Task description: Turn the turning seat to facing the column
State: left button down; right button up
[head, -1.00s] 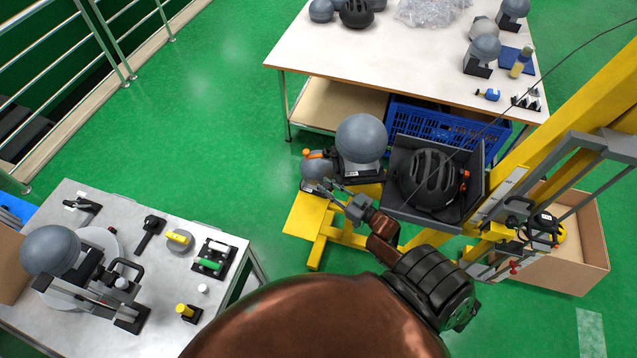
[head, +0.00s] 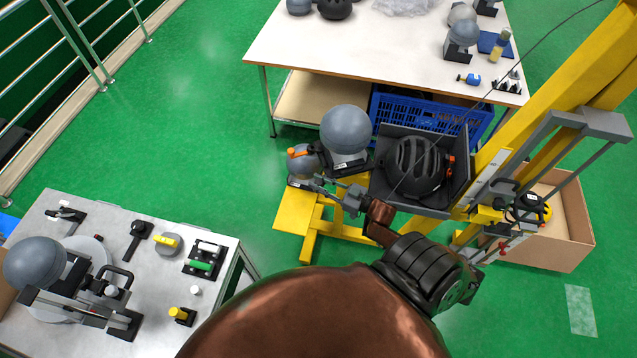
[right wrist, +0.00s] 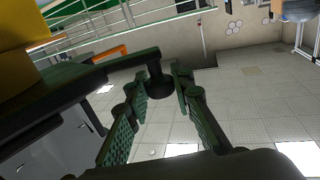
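The turning seat (head: 349,167) appears to be the dark holder under a large grey ball-shaped headform (head: 346,130), left of the yellow column (head: 550,85). A dark arm with an orange end (head: 297,152) reaches left from it. A smaller grey ball (head: 303,163) sits beneath that arm. My right gripper (head: 312,187) is low at the seat's left front. In the right wrist view, its fingers (right wrist: 160,88) stand apart on either side of a black knob (right wrist: 157,82) below a dark bar (right wrist: 95,75); contact is unclear. My left gripper is out of view.
A black helmet (head: 417,165) sits in a dark tray right of the seat. A blue crate (head: 470,125) is under the white table (head: 370,55) behind. A metal table (head: 60,205) with tools stands at left. A cardboard box (head: 570,225) is right of the column.

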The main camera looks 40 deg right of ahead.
jog(key=o, duration=0.4)
jog(key=shift+o, duration=0.2)
jog(key=v, duration=1.2)
